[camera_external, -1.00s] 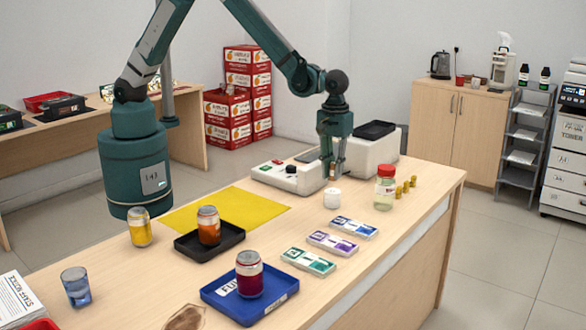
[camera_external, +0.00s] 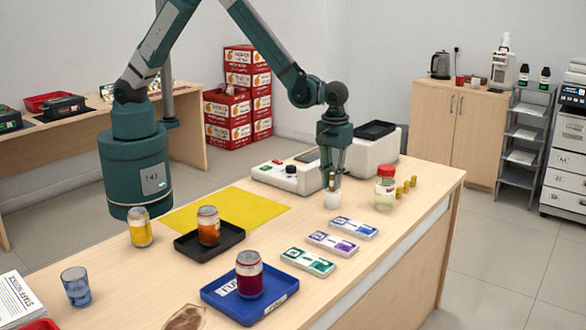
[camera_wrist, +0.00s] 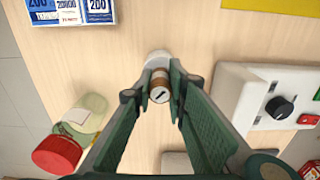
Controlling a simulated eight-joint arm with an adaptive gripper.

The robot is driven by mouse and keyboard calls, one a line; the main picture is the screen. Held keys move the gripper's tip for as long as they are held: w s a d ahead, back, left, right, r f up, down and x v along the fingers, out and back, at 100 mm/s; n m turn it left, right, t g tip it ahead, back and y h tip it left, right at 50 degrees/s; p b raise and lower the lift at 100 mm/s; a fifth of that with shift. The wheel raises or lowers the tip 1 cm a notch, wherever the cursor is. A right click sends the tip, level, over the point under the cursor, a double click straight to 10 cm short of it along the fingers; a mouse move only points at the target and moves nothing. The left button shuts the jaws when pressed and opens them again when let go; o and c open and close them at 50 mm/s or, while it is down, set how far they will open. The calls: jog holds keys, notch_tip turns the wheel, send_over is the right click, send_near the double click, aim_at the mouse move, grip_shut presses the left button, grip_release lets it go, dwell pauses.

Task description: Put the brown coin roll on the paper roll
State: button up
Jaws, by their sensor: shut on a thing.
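My gripper (camera_external: 333,178) points down over the counter and is shut on the brown coin roll (camera_external: 332,183). In the wrist view the coin roll (camera_wrist: 160,88) stands between the two fingertips (camera_wrist: 160,84), with brown and pale bands and a dark mark on its end. The white paper roll (camera_external: 332,200) stands on the counter right below the coin roll. In the wrist view the paper roll (camera_wrist: 157,59) shows just past the coin roll, partly hidden by it and the fingers. I cannot tell whether the two rolls touch.
A jar with a red lid (camera_external: 385,188) stands close to the right, with several small yellow rolls (camera_external: 406,187) beyond. A white machine with a black knob (camera_external: 290,175) is to the left. Banknote-like packs (camera_external: 354,227) lie in front.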

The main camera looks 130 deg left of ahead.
aim_at(333, 173)
jog(key=shift+f, duration=0.15)
jog(key=o, duration=0.9)
jog(key=shift+o, duration=0.2)
jog(key=shift+r, duration=0.25)
notch_tip(333, 173, up, 12)
jog(key=shift+f+p, duration=0.1)
jog(key=shift+p, duration=0.4)
